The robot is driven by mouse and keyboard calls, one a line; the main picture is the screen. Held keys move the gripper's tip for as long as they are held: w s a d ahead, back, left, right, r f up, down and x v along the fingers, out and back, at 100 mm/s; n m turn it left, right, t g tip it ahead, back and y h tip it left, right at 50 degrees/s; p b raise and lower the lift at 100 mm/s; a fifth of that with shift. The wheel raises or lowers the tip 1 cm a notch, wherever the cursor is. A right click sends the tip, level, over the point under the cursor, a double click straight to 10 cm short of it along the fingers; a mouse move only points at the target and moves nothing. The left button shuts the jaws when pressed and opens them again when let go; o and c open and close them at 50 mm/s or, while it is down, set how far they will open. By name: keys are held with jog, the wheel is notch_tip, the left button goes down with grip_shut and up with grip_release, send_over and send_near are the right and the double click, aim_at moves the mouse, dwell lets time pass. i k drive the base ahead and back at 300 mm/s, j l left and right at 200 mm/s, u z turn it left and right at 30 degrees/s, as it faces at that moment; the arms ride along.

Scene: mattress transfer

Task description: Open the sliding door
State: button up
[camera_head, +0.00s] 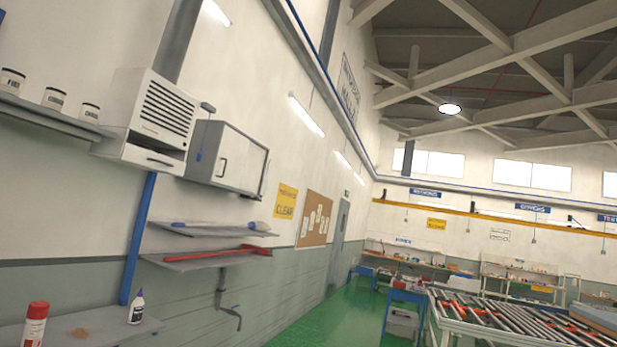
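My gripper is not in view. No door is marked as sliding, so I cannot tell which one the task means. A grey door (338,240) stands in the left wall near the far corner; it looks shut, seen at a steep angle and small. A grey wall cabinet (233,158) with a dark handle on its front hangs on the left wall beside a white vented unit (153,118); its front looks closed.
Shelves (200,260) jut from the left wall. A bench (85,330) at lower left holds a red canister (36,325) and a white bottle (137,307). A roller conveyor (520,325) stands at lower right. Green floor (335,320) is clear between.

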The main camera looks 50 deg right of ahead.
aim_at(233, 148)
jog(key=z, duration=1.1)
jog(key=i, duration=2.7)
jog(key=l+z, duration=0.05)
jog(key=l, duration=0.05)
